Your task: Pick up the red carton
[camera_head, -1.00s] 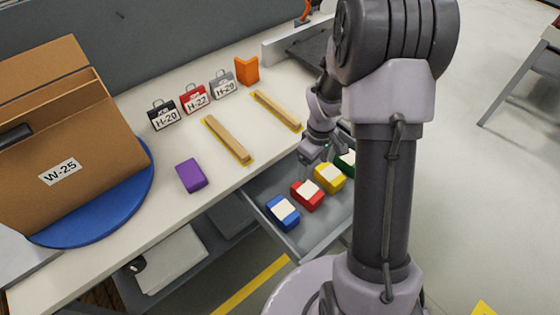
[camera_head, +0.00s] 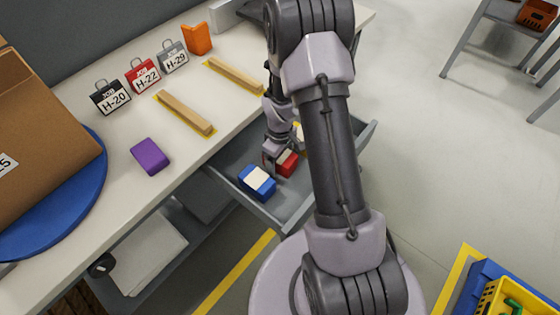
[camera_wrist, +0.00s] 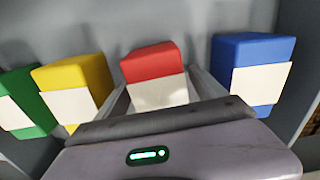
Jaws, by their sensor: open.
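The red carton (camera_head: 288,165) has a white label and stands in the open grey drawer (camera_head: 225,178). In the head view my gripper (camera_head: 272,158) is low over the drawer and partly covers the carton. In the wrist view the red carton (camera_wrist: 152,65) stands ahead between the two fingers of my gripper (camera_wrist: 163,90). The fingers are apart, one on each side of the carton. I cannot tell whether either finger touches it.
A blue carton (camera_wrist: 255,70) stands right of the red one in the wrist view. Yellow (camera_wrist: 75,85) and green (camera_wrist: 25,100) cartons stand to its left. On the bench are a purple block (camera_head: 150,156), wooden strips (camera_head: 186,112) and job tags (camera_head: 143,76).

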